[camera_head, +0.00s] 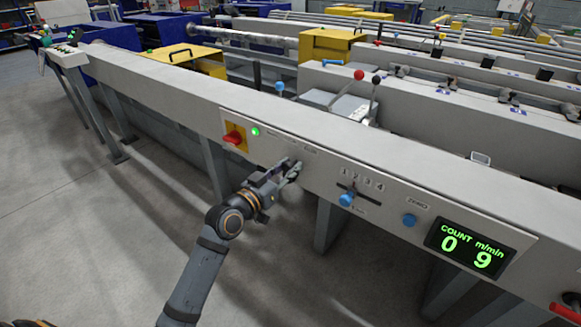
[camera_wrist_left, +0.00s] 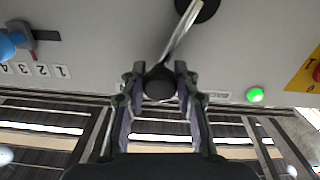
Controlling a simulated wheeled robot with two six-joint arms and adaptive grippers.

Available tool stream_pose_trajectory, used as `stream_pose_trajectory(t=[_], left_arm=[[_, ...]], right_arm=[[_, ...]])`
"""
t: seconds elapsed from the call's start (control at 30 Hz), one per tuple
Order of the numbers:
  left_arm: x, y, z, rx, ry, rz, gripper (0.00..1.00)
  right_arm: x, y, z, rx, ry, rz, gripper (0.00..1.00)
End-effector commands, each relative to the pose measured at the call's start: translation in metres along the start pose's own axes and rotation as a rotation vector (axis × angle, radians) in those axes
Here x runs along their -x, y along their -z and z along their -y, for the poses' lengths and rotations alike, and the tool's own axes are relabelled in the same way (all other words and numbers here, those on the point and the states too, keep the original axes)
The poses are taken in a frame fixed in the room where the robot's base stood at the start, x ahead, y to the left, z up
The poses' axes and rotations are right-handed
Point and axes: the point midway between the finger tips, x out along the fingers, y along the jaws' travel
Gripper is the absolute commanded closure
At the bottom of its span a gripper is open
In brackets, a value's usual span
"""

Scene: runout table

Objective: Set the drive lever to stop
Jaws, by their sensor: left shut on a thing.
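The drive lever is a metal rod (camera_wrist_left: 180,32) on a dark round hub (camera_wrist_left: 204,8), ending in a black ball knob (camera_wrist_left: 159,84), in the left wrist view. My left gripper (camera_wrist_left: 160,78) is shut on this knob, with one finger on each side. In the head view the same gripper (camera_head: 287,172) is at the panel's front face, and it hides most of the lever. Small labels (camera_wrist_left: 216,96) sit beside the knob, too small to read. My right gripper is not in view.
The panel carries a red switch (camera_head: 234,137) on a yellow plate, a lit green lamp (camera_head: 255,131), a blue slider knob (camera_head: 346,200) under numbers, a blue button (camera_head: 409,220) and a display (camera_head: 470,247) reading count 0, m/min 9. Open floor (camera_head: 90,220) lies at left.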

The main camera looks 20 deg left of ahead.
Motion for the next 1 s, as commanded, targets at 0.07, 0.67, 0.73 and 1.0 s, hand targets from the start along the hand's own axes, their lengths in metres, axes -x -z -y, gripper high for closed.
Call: stream_pose_trajectory(t=[0.07,0.67,0.73,1.0], left_arm=[[0.0,0.011,0.009,0.111,0.001,0.008,1.0],[0.0,0.009,0.026,0.354,0.001,0.002,0.57],[0.0,0.009,0.026,0.353,0.001,0.002,0.47],[0.0,0.009,0.026,0.352,0.001,0.002,0.46]], right_arm=[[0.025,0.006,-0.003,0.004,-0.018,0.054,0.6],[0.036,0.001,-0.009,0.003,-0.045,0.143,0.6],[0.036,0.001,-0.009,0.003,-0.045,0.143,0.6],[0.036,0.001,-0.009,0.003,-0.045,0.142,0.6]])
